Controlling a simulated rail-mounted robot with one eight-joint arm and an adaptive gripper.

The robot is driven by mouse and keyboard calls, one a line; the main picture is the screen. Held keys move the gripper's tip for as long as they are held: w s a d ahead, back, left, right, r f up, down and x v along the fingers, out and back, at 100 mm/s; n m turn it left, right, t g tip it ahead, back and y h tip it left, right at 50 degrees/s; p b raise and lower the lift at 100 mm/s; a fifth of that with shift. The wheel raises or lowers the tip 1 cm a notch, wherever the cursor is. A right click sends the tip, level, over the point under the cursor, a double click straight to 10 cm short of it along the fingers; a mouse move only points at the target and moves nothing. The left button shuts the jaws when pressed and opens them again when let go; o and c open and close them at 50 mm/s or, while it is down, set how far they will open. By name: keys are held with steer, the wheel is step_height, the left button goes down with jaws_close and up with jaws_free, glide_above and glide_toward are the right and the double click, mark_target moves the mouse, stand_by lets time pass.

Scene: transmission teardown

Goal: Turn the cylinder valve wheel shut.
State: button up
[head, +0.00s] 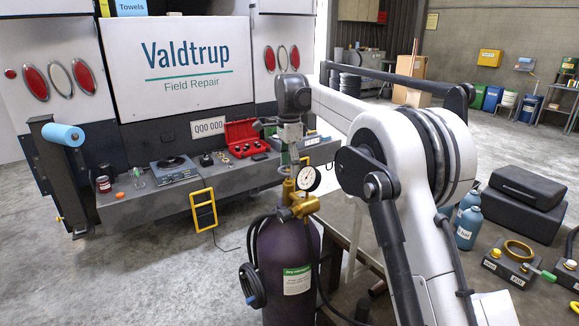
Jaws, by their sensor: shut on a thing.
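A dark purple gas cylinder (284,255) with a pale label stands upright at the middle front. Brass valve fittings (298,206) and a round white pressure gauge (308,178) sit on its top. My gripper (291,158) points down from my arm over the valve and is shut at the top of it. The valve wheel is mostly hidden by the gripper and too small to make out clearly; its turn angle cannot be told.
A black coiled hose (252,285) hangs on the cylinder's left side. A truck's rear deck (150,200) behind carries a scale (173,170), a red toolbox (246,138) and small parts. Blue bottles (467,227) and black cases (525,195) are at right. The concrete floor at left is clear.

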steer(key=o, duration=0.9)
steer(key=shift+r, duration=0.1)
step_height(320, 180, up, 12)
steer(key=shift+f, duration=0.1)
